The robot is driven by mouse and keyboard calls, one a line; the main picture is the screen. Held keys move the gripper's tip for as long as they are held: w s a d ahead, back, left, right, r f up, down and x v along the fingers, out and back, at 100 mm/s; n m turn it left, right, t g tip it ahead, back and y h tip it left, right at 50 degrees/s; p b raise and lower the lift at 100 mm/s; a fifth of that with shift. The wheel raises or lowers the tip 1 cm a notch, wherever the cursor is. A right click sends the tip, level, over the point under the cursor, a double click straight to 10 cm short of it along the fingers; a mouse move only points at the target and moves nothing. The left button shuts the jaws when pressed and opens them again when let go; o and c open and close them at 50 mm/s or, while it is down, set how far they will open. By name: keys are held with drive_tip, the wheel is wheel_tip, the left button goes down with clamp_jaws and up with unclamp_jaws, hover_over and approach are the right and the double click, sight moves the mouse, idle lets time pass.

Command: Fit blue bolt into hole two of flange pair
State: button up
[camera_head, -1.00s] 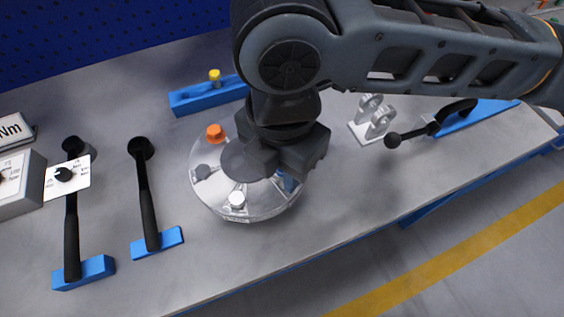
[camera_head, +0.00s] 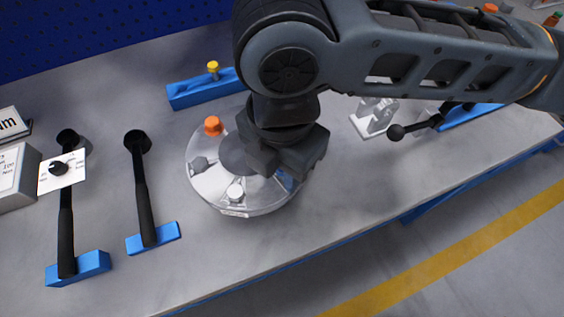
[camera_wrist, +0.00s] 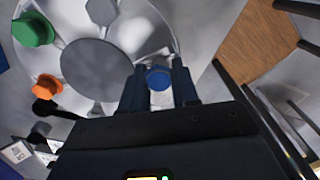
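The flange pair (camera_head: 217,190) is a round, pale, shell-like disc with a grey centre, lying on the bench. It also shows in the wrist view (camera_wrist: 145,30). The blue bolt (camera_wrist: 158,77) is at its near-right rim, between the two fingers of my gripper (camera_wrist: 158,84), which meet its head on both sides. In the head view, only a bit of the blue bolt (camera_head: 286,181) shows below my gripper (camera_head: 285,160). Whether its shank is inside the hole is hidden.
A blue holder (camera_head: 205,92) with a yellow-topped piece stands behind the flange. A clevis bracket (camera_head: 371,122) and a black ball-ended lever (camera_head: 418,127) are right. The front bench strip is clear.

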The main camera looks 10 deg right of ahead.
drive_tip(key=o, duration=0.5)
drive_tip(key=shift+r, duration=3.9)
